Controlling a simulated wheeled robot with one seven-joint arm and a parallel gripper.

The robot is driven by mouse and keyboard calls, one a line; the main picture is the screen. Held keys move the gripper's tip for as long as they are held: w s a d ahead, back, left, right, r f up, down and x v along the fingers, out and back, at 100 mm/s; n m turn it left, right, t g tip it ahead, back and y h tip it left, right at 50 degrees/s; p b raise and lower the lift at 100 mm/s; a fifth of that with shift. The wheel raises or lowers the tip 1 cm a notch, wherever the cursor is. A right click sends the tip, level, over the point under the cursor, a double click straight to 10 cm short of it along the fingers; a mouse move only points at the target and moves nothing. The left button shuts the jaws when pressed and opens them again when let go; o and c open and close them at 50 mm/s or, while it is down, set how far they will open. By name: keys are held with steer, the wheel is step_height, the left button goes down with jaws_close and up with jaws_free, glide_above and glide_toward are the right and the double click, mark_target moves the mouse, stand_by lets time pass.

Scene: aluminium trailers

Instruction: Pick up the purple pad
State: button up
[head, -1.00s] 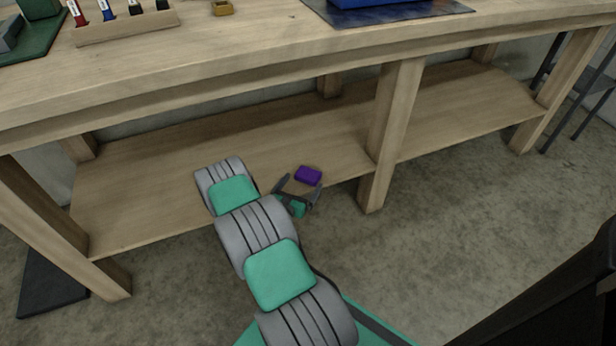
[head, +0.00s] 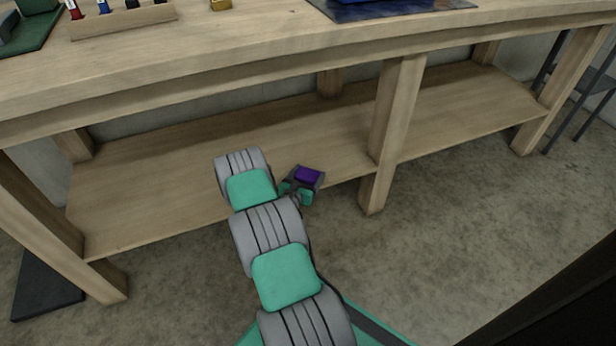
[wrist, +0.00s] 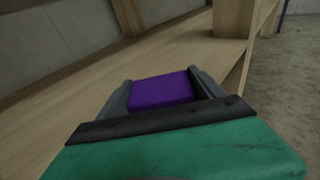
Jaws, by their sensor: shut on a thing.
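The purple pad (head: 308,174) is a small block at the lower shelf of the wooden workbench, near the shelf's front edge. My gripper (head: 307,178) is around it, with one finger on each side. In the wrist view the pad (wrist: 162,90) sits between the two dark fingers of my gripper (wrist: 160,92), which are shut on it. The pad's underside is hidden, so I cannot tell whether it still touches the shelf.
The lower shelf (head: 150,190) is otherwise bare. A wooden leg (head: 384,140) stands just right of my gripper. The bench top (head: 240,50) overhangs the shelf and carries a wooden marker holder (head: 125,20). A dark mat (head: 48,285) lies on the floor at left.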

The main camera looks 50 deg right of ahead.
steer(key=c, duration=0.6)
